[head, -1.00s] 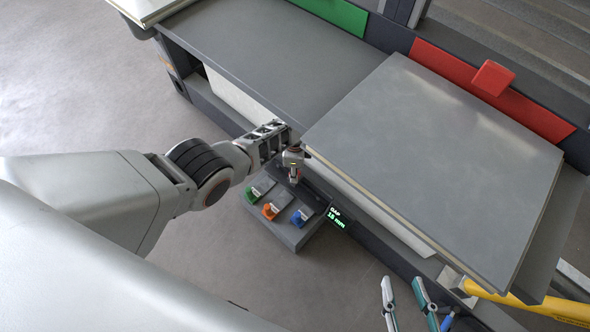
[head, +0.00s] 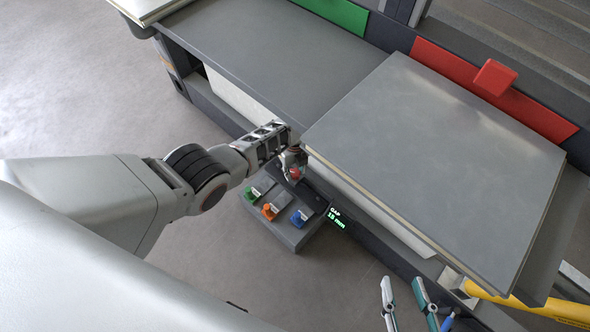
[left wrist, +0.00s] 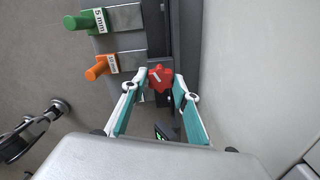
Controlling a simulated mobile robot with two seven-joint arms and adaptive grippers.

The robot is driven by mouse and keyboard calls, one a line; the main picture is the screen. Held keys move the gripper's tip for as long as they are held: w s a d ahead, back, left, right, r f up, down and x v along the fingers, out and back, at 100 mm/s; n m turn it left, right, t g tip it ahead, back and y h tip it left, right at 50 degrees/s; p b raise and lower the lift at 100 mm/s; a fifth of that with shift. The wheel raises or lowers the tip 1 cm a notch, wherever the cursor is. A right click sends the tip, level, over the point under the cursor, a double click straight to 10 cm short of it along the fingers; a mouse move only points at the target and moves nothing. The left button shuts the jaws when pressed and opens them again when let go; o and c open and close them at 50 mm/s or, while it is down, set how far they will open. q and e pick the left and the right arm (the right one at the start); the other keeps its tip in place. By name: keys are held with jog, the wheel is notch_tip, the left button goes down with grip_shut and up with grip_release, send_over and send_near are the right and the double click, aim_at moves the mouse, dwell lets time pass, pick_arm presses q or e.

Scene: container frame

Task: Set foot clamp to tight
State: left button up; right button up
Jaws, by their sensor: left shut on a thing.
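A red knob (left wrist: 160,77) sits between the teal fingertips of my left gripper (left wrist: 160,92) in the left wrist view. The gripper is shut on it. In the head view my left gripper (head: 292,163) points down over the back of the small grey block, with the red knob (head: 295,174) at its tip. The knob's base is mostly hidden by the fingers. No tight or loose marking is readable. My right gripper (head: 407,300) is open and empty at the bottom of the head view.
The grey block (head: 291,236) carries green (head: 250,196), orange (head: 268,212) and blue (head: 297,220) pegs. A gap display (head: 337,219) glows green beside it. A yellow bar (head: 540,307) lies lower right.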

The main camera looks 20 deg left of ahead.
aim_at(294, 173)
pick_arm(q)
jog(key=shift+s+a+f+m, duration=0.1)
jog(key=shift+a+f+m, duration=0.05)
jog(key=shift+m, duration=1.15)
jog(key=o, duration=1.1)
jog(key=shift+r, duration=0.25)
jog(key=shift+r, duration=0.6)
notch_tip(294, 173, up, 10)
jog(key=shift+r, duration=0.25)
